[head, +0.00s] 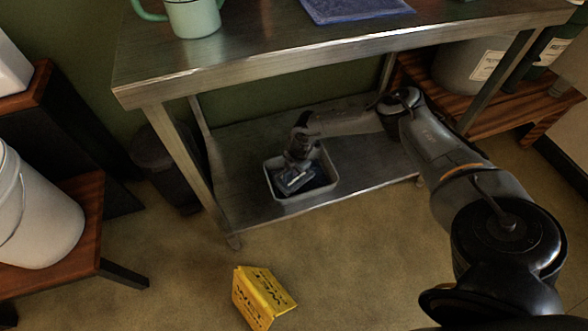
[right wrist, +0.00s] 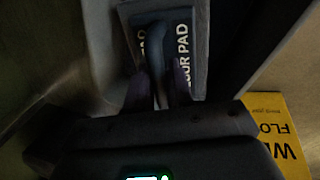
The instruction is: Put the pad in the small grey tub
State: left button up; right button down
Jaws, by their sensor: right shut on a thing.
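The small grey tub (head: 303,197) stands on the lower metal shelf of the steel table in the head view. The dark blue pad (head: 312,183) with pale lettering is at the tub's opening, within its rim; I cannot tell if it touches the bottom. My right gripper (head: 299,164) reaches down over the tub from the right and is shut on the pad. The view there is dark. My left gripper is not in view.
The steel tabletop (head: 270,60) overhangs the shelf (head: 365,178), with a leg (head: 182,160) left of the tub. A white bucket (head: 35,215) stands at left. A mint jug (head: 193,17) and blue cloth (head: 355,8) are on top.

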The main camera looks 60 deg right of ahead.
jog(key=shift+f, duration=0.1)
jog(key=shift+f, duration=0.5)
jog(key=c, duration=1)
grip_release()
